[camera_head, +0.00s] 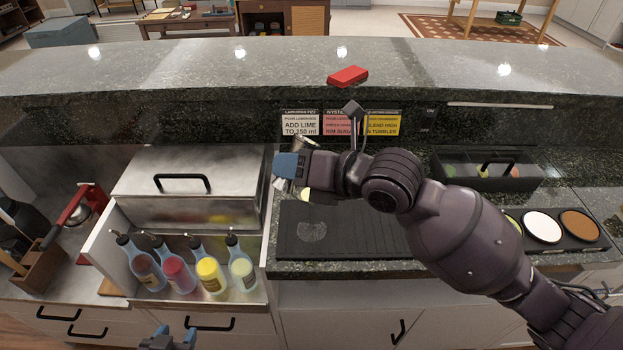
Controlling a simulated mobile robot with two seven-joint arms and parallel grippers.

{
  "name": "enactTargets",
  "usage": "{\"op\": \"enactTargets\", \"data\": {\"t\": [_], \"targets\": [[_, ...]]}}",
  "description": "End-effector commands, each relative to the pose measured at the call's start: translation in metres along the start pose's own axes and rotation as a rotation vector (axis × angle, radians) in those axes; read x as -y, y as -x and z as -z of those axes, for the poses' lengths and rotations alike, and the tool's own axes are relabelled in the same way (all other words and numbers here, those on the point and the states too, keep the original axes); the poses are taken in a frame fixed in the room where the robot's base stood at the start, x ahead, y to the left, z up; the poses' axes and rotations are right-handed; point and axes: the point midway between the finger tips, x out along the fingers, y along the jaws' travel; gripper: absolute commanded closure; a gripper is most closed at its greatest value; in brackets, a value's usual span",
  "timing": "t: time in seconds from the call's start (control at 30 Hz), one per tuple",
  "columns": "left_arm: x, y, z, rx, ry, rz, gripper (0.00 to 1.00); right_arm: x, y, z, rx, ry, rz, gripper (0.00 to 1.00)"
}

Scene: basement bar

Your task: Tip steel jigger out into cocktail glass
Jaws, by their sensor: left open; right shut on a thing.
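My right gripper (284,172), with blue fingertips, reaches in from the right over the black bar mat (360,235). It is shut on a small silvery thing (281,186), which looks like the steel jigger. The gripper hides much of it, and its tilt is unclear. A faint clear round shape (312,232) on the mat, just below the gripper in the picture, may be part of the cocktail glass. A pale yellow patch (305,194) shows beside the gripper; I cannot tell what holds it. My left gripper (168,341) is open and empty at the bottom edge.
Several squeeze bottles (209,276) stand in a rack at left, before a steel lidded box (190,182). A black garnish caddy (487,172) and round rimmer dishes (542,226) are at right. A red block (347,76) lies on the raised counter (180,70).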

Motion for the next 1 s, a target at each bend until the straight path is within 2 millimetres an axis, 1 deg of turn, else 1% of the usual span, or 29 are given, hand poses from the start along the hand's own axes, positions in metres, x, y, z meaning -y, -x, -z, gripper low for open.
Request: {"op": "enactTargets", "data": {"t": [0.67,1.0], "targets": [[-0.0006,-0.0024,-0.0057,0.005,0.0,-0.001,0.48,0.002,-0.0016,0.0042,0.0,-0.082,-0.034,0.9],[-0.0003,-0.0015,-0.0034,0.003,0.0,0.0,0.48,-0.0006,-0.001,0.0025,0.0,-0.123,-0.051,0.9]]}}
